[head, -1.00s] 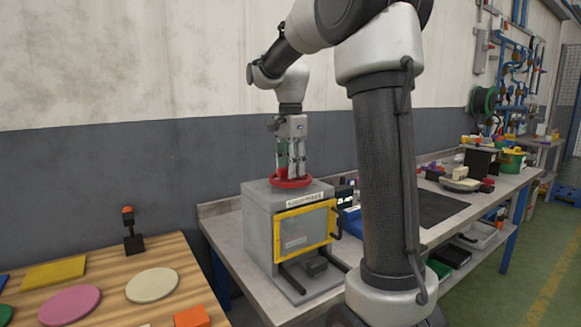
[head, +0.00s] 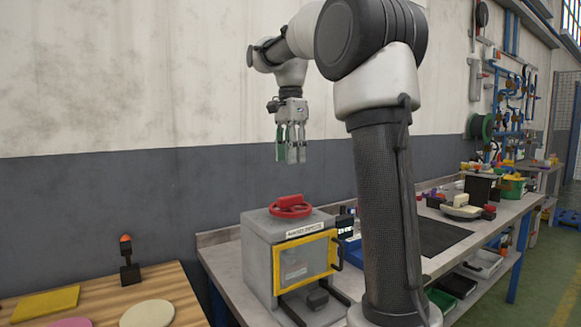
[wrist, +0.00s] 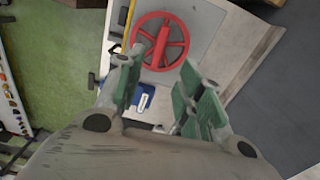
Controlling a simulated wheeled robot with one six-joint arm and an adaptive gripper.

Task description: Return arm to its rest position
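My gripper (head: 291,157) hangs pointing down in the air, well above the grey box (head: 262,252) on the bench. In the wrist view my gripper (wrist: 160,88) shows its green-padded fingers spread apart with nothing between them. The red handwheel (head: 290,206) lies on top of the grey box, apart from the fingers. It also shows below the fingers in the wrist view (wrist: 160,42). My arm reaches up and over to the left, with the elbow high.
The grey bench (head: 226,262) carries the box with its yellow-framed door (head: 305,262). Bowls and bins crowd the bench's far right. The air beside the wall is clear.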

